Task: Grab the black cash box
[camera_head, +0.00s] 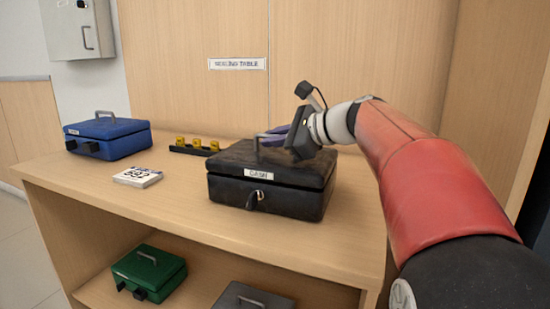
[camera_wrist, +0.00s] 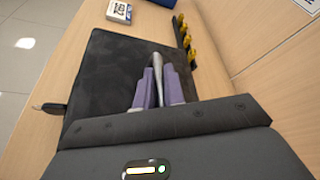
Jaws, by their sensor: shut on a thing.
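The black cash box (camera_head: 270,185) stands on the wooden counter (camera_head: 200,215), with a white CASH label and a lock with a key on its front. Its top also fills the middle of the wrist view (camera_wrist: 115,75). My gripper (camera_head: 262,137) is at the handle on the box's lid. In the wrist view the purple fingers (camera_wrist: 157,88) are shut on the grey handle (camera_wrist: 158,68) from both sides. The box appears to rest level on the counter.
A blue cash box (camera_head: 107,139) stands at the counter's left end. A numbered white block (camera_head: 138,177) and a black rack with yellow pieces (camera_head: 194,147) lie between. A green box (camera_head: 149,273) and a grey box (camera_head: 252,298) sit on the shelf below. A wooden panel rises behind.

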